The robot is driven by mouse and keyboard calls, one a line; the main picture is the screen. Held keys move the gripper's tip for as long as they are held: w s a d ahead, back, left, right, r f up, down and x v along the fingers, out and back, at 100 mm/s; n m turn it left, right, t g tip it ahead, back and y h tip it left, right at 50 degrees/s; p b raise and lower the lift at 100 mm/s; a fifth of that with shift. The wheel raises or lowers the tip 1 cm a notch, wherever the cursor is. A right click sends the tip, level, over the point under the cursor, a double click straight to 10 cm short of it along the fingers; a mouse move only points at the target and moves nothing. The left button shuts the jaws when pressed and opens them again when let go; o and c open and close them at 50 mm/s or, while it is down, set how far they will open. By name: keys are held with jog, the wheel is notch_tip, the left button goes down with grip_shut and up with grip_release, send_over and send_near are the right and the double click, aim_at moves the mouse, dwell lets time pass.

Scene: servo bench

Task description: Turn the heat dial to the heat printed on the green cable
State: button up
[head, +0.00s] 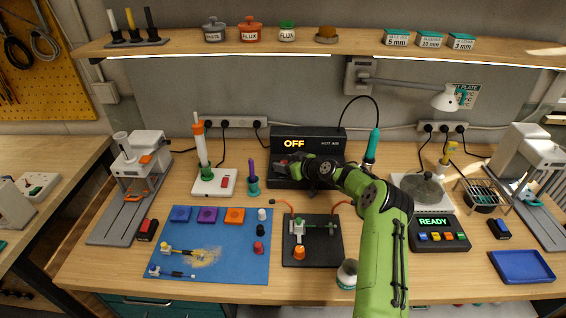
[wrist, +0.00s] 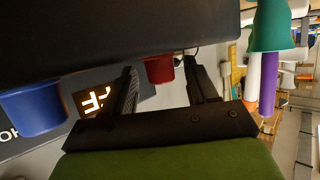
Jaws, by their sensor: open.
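The black hot air station (head: 330,136) stands at the back of the bench, its display (head: 294,143) reading OFF. My gripper (head: 287,163) is at its front, open. In the wrist view a red knob (wrist: 160,68) lies between the fingers of my gripper (wrist: 163,88), with gaps showing on both sides. A blue knob (wrist: 32,108) is outside the fingers, at left. No label shows which knob is the heat dial. A green strip (head: 320,226) on the black board (head: 325,253) may be the green cable; any print is too small to read.
A purple-handled tool in a green holder (head: 252,186) stands left of the station. A white stand with an orange-topped tool (head: 200,152) is further left. A teal-handled tool (head: 372,145) stands to the right. A blue mat (head: 225,270) lies in front.

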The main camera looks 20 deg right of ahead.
jog(key=shift+w+a+f, duration=0.15)
jog(key=shift+w+a, duration=0.1)
jog(key=shift+w, duration=0.1)
jog(key=c, duration=1)
